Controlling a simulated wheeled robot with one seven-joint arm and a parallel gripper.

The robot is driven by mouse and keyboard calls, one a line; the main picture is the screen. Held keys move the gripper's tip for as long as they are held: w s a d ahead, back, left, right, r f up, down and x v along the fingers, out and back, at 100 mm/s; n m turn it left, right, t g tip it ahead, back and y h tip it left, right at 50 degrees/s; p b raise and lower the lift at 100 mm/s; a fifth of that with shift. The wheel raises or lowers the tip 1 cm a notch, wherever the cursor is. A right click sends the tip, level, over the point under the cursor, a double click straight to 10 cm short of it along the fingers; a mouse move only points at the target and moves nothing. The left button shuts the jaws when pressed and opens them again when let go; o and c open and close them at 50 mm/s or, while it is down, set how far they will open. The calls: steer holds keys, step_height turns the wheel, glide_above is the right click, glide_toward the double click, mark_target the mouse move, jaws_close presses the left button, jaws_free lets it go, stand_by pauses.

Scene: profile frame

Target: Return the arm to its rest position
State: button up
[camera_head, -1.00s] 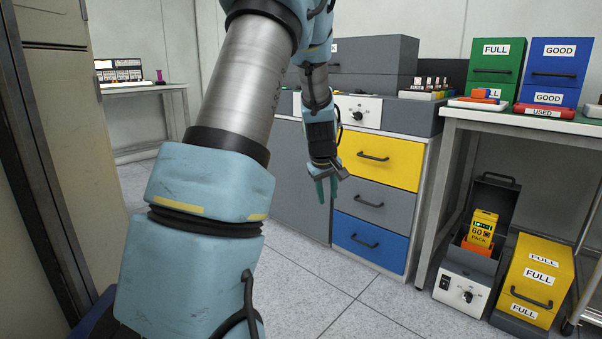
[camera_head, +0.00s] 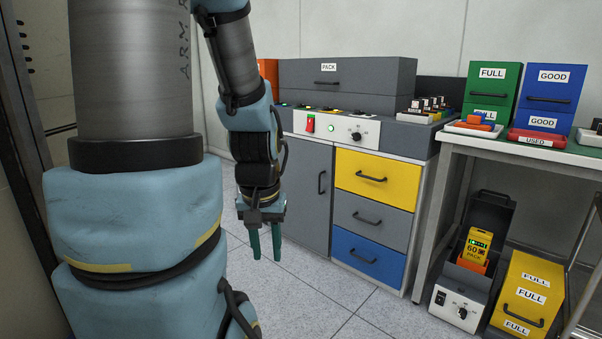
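My arm (camera_head: 140,215) fills the left side of the head view, with its forearm bent down at the centre left. My gripper (camera_head: 266,256) hangs from it, pointing down, with two dark green fingers. The fingers are a little apart with nothing visible between them.
A grey cabinet with a yellow drawer (camera_head: 376,173) and a blue drawer (camera_head: 368,257) stands behind the gripper. A bench (camera_head: 520,149) with green and blue boxes is at right. Below it are a charger (camera_head: 453,310) and a yellow box (camera_head: 528,290). Floor (camera_head: 330,300) is clear centrally.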

step_height(320, 180, up, 26)
steer(key=p, duration=2.4)
steer(key=shift+r, duration=0.25)
steer(key=shift+d, duration=0.1)
